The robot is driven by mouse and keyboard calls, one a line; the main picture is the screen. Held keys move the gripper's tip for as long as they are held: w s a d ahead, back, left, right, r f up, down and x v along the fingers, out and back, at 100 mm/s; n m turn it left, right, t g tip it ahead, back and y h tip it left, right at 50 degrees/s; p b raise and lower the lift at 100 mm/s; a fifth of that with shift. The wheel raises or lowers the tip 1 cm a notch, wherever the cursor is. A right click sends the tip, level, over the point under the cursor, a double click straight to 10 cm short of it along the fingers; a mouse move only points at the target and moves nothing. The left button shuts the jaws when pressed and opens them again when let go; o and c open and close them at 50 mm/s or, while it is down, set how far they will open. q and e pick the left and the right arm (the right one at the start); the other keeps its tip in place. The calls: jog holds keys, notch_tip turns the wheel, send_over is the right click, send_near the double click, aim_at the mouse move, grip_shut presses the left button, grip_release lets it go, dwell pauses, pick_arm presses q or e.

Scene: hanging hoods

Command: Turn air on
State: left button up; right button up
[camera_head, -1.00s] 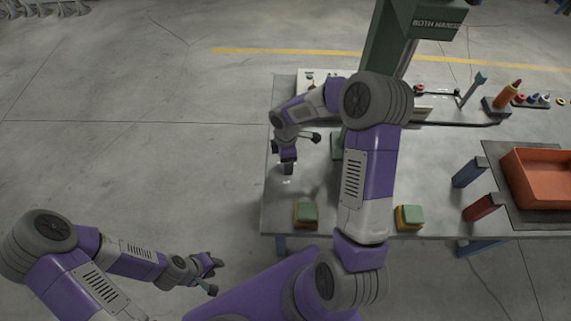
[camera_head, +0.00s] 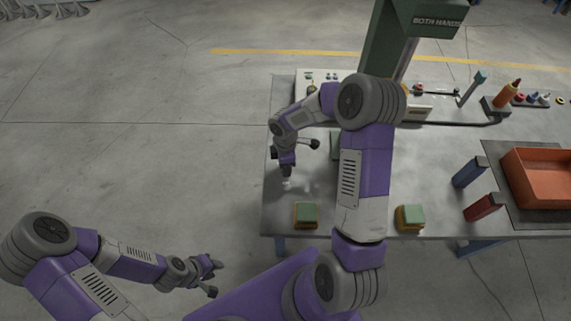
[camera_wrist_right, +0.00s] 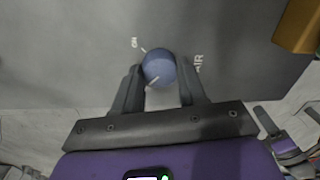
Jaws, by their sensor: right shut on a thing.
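A round blue knob (camera_wrist_right: 159,68) with a white pointer line sits on the grey tabletop in the right wrist view. The pointer line lies towards the lower left of the picture. An ON mark (camera_wrist_right: 135,42) with a small tick is at the knob's upper left, and the word AIR (camera_wrist_right: 198,64) is at its right. My right gripper (camera_wrist_right: 160,80) is shut on the knob, one finger on each side. In the head view this gripper (camera_head: 286,175) is low over the table's left part and hides the knob. My left gripper (camera_head: 213,276) is open and empty, off the table.
Two green-topped yellow blocks (camera_head: 306,214) (camera_head: 410,217) stand near the table's front edge. A green press column (camera_head: 384,48) rises behind my right arm. Blue (camera_head: 468,173) and red (camera_head: 482,207) pieces and an orange bin (camera_head: 540,178) are at the right.

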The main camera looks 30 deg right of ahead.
jog(key=shift+m, duration=0.4)
jog(key=m+b, duration=0.1)
jog(key=m, duration=0.3)
jog(key=shift+m, duration=0.3)
jog(key=m+b, duration=0.1)
jog(key=m, duration=0.3)
jog(key=shift+d, duration=0.1)
jog(key=m, duration=0.4)
jog(key=shift+t+b, duration=0.3)
jog(key=shift+b, duration=0.1)
jog(key=shift+d+m+y, duration=0.1)
jog(key=shift+m+y, duration=0.2)
jog(key=shift+m, duration=2)
jog(key=o, duration=1.1)
jog(key=shift+c, duration=0.2)
